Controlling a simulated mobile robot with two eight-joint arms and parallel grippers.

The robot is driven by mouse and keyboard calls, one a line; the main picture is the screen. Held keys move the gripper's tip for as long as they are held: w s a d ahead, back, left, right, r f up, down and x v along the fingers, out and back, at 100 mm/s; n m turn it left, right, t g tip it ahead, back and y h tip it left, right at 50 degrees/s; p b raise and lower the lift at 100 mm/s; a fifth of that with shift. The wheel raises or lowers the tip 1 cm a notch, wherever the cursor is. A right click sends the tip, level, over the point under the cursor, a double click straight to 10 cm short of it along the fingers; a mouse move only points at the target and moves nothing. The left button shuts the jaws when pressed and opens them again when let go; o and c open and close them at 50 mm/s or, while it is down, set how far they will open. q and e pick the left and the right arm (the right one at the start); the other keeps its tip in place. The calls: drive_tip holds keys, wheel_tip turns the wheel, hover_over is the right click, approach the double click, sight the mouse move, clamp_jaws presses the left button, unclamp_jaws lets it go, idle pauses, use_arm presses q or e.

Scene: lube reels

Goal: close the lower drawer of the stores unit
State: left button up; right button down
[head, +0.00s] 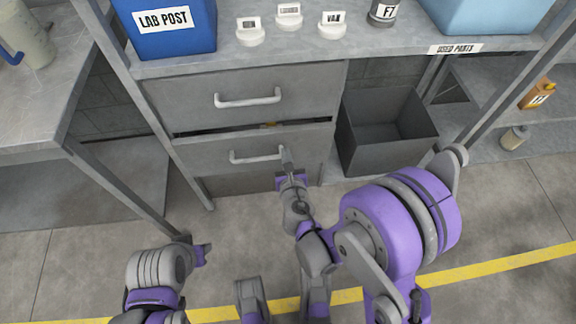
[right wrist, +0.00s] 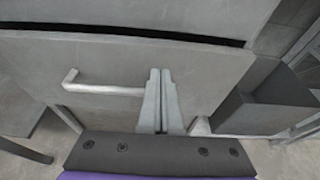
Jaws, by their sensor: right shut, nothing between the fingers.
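The stores unit has an upper drawer (head: 300,83) and a lower drawer (head: 212,158), each with a pale bar handle. The lower drawer stands slightly out, with a dark gap along its top and a small orange thing just showing inside. My right gripper (head: 286,156) is shut and empty at the lower drawer's front, right of its handle (head: 256,157). In the right wrist view its fingertips (right wrist: 160,73) lie against or very near the drawer front (right wrist: 205,75); contact is unclear. My left gripper (head: 201,254) is low at the left, away from the unit; its fingers are unclear.
An open grey bin (head: 350,150) stands right of the drawers. The counter above holds a blue LAB POST box (head: 185,45), several small labelled items and a light blue bin (head: 480,18). A table leg (head: 120,190) stands at the left. The floor before the unit is clear.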

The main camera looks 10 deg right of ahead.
sight(282, 128)
use_arm(q)
drive_tip(key=shift+f, duration=0.2)
use_arm(e)
drive_tip(key=shift+r+x, duration=0.2)
drive_tip(key=shift+x, duration=0.65)
drive_tip(key=shift+r+x, duration=0.15)
drive_tip(key=shift+x, duration=0.7)
drive_tip(key=shift+r+x, duration=0.2)
drive_tip(key=shift+x, duration=0.65)
drive_tip(key=shift+w, duration=0.15)
drive_tip(key=w, duration=0.4)
drive_tip(key=shift+w+b, duration=0.25)
drive_tip(key=shift+b, duration=0.05)
use_arm(q)
drive_tip(key=shift+f, duration=0.2)
use_arm(e)
drive_tip(key=shift+r, duration=0.1)
drive_tip(key=shift+w, duration=0.1)
use_arm(q)
drive_tip(key=shift+s, duration=0.1)
